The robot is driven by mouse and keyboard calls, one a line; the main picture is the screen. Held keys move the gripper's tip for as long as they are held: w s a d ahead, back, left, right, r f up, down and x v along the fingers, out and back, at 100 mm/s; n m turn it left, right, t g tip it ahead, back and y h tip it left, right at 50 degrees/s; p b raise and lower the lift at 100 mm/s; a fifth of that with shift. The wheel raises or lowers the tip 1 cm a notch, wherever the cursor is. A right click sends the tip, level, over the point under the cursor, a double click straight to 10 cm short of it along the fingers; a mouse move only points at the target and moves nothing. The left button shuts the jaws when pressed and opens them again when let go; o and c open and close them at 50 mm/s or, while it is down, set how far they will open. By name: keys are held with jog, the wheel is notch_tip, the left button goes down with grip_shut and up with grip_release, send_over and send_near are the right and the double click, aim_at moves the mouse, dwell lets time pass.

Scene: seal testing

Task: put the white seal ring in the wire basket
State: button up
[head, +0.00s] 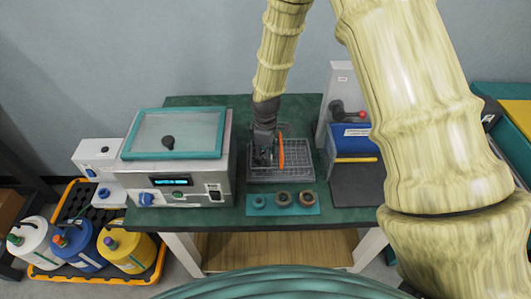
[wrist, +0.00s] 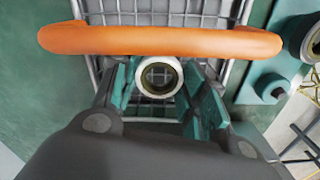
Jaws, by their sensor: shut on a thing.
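The white seal ring (wrist: 143,78) is between the teal fingertips of my gripper (wrist: 160,80) in the wrist view. Wire mesh shows through its hole. In the head view my gripper (head: 263,158) is over the left part of the wire basket (head: 300,172), and the ring cannot be made out there. The basket's wires (wrist: 190,14) also show behind the fingers in the wrist view. Its orange handle (head: 282,152) stands up just right of my gripper and crosses the wrist view (wrist: 160,40). The ring's height above the basket floor is unclear.
A teal holder (head: 270,210) in front of the basket has dark rings on its middle (head: 283,198) and right (head: 306,198) places. A lidded bath (head: 175,150) stands left. A blue device (head: 352,143) stands right. The green table's front edge is clear.

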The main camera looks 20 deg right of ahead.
jog(key=shift+f, duration=0.1)
jog(key=o, duration=1.1)
notch_tip(320, 180, up, 10)
jog(key=p, duration=0.7)
dwell(0.6)
